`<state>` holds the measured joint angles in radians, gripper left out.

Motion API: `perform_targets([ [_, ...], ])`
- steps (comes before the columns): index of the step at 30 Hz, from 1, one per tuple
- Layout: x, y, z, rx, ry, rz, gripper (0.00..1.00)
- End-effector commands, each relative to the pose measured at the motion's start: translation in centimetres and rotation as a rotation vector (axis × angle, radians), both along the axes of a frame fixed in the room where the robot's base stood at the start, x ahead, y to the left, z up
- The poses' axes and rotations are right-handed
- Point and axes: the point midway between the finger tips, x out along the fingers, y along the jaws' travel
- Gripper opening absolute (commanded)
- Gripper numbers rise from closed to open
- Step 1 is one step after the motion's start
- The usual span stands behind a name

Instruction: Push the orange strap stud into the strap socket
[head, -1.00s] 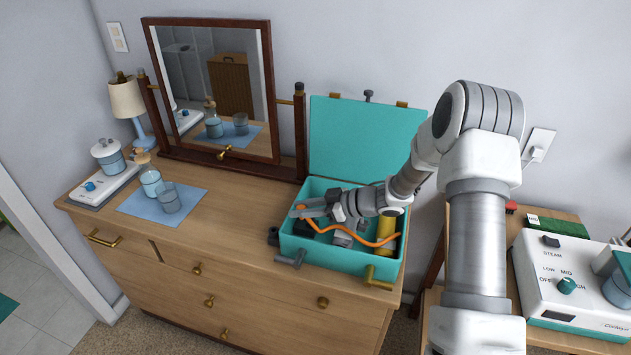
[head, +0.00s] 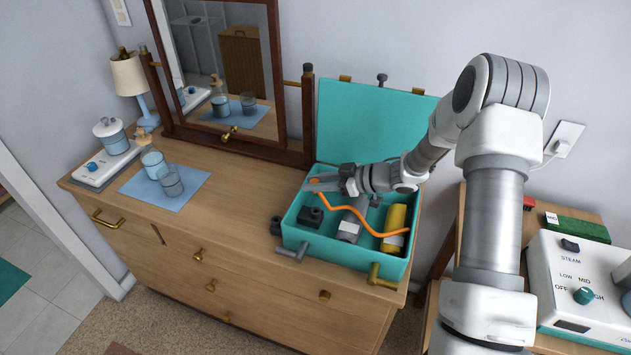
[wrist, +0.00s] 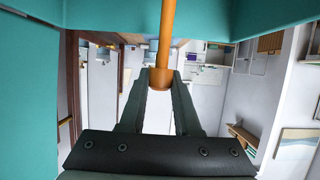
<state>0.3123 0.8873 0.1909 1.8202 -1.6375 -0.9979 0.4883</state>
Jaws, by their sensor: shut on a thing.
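The orange strap stud (wrist: 175,77) is between my gripper's two fingertips in the wrist view. My gripper (head: 314,185) is shut on it at the back left of the open teal case (head: 345,258), near its left wall. The orange strap (head: 345,212) runs from the stud across the case toward the right side; in the wrist view the strap (wrist: 166,30) reaches up from the fingertips. I cannot make out for sure which part is the strap socket.
Inside the case lie a black block (head: 310,217), a grey-and-white tool (head: 350,226) and a yellow cylinder (head: 395,225). The teal lid (head: 370,125) stands open behind. A mirror (head: 225,60) is at the left.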

Motion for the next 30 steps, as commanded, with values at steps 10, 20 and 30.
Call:
perform_targets([
  [10, -0.1, -0.1, -1.9, -0.003, 0.003, 0.001, 0.0],
  [20, 0.0, -0.1, -5.1, -0.003, 0.002, 0.0, 0.0],
  [30, 0.0, -0.1, -5.8, -0.004, 0.002, 0.0, 0.0],
])
